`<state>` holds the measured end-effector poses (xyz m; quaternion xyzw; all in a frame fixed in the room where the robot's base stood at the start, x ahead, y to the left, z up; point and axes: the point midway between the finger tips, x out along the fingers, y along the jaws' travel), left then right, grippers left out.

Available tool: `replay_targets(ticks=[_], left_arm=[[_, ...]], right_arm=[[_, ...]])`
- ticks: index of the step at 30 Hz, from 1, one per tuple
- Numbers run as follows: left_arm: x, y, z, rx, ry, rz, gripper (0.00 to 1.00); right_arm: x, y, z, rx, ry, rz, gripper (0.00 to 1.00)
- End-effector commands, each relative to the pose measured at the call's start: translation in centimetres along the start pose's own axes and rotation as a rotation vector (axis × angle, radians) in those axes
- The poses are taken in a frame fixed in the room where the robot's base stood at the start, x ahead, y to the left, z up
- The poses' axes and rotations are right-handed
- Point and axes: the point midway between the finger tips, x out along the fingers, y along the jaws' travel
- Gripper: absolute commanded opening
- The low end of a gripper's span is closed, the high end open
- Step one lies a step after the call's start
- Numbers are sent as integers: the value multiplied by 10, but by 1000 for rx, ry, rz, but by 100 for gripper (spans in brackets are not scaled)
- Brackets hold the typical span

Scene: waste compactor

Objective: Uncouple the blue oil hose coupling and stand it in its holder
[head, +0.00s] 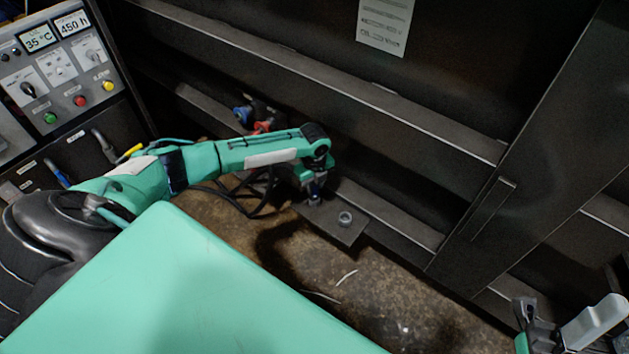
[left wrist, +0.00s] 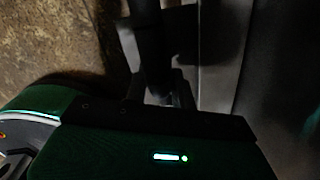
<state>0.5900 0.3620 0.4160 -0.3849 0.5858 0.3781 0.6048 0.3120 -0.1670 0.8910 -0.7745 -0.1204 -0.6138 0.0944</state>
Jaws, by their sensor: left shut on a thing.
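My left gripper (head: 314,178) points down over a dark holder plate (head: 325,228) by the wall. It is shut on the blue hose coupling (head: 316,189), which hangs roughly upright between the fingers. The coupling's lower end is at or just above a small cup on the plate; I cannot tell whether it is inside. A second, empty ring (head: 345,218) sits to its right. In the left wrist view the fingers (left wrist: 158,88) are very dark and the coupling cannot be made out clearly. At the lower right, dark and grey parts with a teal edge may be my right gripper (head: 538,328); its fingers are unclear.
A blue fitting (head: 242,115) and a red fitting (head: 262,127) are on the wall behind my left arm. Black hoses (head: 250,205) loop below the arm. A control panel (head: 60,75) stands at the left. The brown floor (head: 370,295) in front is mostly clear.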

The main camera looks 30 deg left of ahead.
Motion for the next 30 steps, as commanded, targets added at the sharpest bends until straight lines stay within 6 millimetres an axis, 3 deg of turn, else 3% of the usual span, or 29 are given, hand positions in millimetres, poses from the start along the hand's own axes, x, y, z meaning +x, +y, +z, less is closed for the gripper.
replay_targets(ticks=[28,29,30], left_arm=[[12,0,0,0,0,-1,0],[12,0,0,0,0,-1,29],[12,0,0,0,0,-1,37]], right_arm=[[-4,0,1,0,0,0,36],[-4,0,1,0,0,0,36],[-4,0,1,0,0,0,36]])
